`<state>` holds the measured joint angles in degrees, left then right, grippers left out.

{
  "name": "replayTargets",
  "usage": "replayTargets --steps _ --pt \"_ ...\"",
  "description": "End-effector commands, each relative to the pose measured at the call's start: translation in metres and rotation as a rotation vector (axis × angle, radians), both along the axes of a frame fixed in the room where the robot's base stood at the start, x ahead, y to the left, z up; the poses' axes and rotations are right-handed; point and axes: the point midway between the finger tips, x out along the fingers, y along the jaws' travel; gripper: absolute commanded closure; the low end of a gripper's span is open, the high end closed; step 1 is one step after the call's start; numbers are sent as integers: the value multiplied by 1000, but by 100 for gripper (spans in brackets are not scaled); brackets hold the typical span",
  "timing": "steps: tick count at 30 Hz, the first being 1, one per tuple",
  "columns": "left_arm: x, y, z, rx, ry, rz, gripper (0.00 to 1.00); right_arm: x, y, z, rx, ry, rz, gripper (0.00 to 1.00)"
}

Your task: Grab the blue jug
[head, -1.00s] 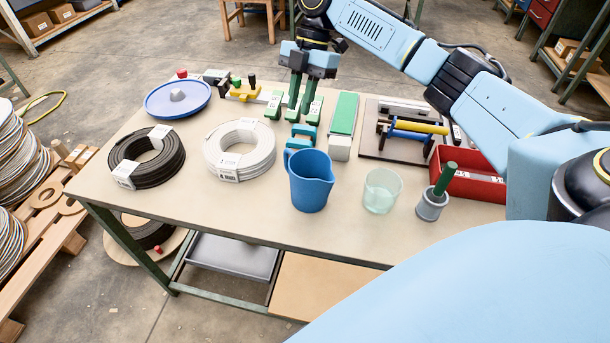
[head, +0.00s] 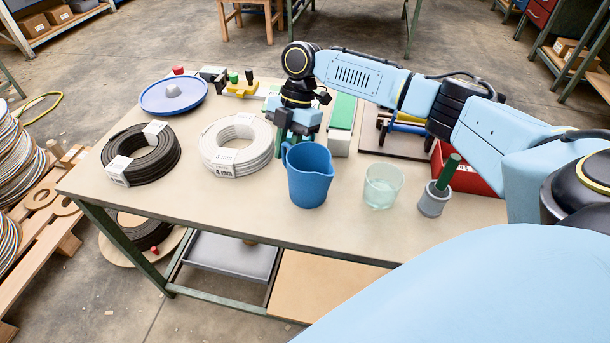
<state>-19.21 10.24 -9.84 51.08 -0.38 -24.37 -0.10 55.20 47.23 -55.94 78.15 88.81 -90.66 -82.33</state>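The blue jug (head: 311,180) stands upright on the workbench near its front edge, with its handle on the left side and its spout on the right. My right gripper (head: 293,138) points down just behind the jug, at the handle's side. Its dark green fingers look apart, and their tips are partly hidden by the jug and its handle. I cannot tell whether a finger touches the handle. My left gripper is not in view.
A clear beaker (head: 382,187) and a grey mortar with a green pestle (head: 436,198) stand right of the jug. A white cable coil (head: 237,146) lies close on the left, a black coil (head: 141,155) beyond it. A red bin (head: 468,177) is at right.

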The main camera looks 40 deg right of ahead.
Motion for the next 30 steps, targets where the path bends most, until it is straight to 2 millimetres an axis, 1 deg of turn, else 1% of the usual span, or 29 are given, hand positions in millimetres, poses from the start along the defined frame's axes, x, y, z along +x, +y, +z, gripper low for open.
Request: replayTargets --steps 2,8,12,13,26,30 --pt "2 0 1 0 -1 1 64 0 1 -3 0 0 1 78" --pt "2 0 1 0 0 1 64 0 1 -3 -1 -2 1 78" --pt "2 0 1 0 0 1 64 0 1 -3 -1 -2 1 97" --pt "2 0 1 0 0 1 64 0 1 -3 -1 -2 1 100" --pt "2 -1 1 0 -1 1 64 0 1 -2 1 -2 0 100" --pt "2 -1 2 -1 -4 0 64 0 1 1 0 -4 1 100"
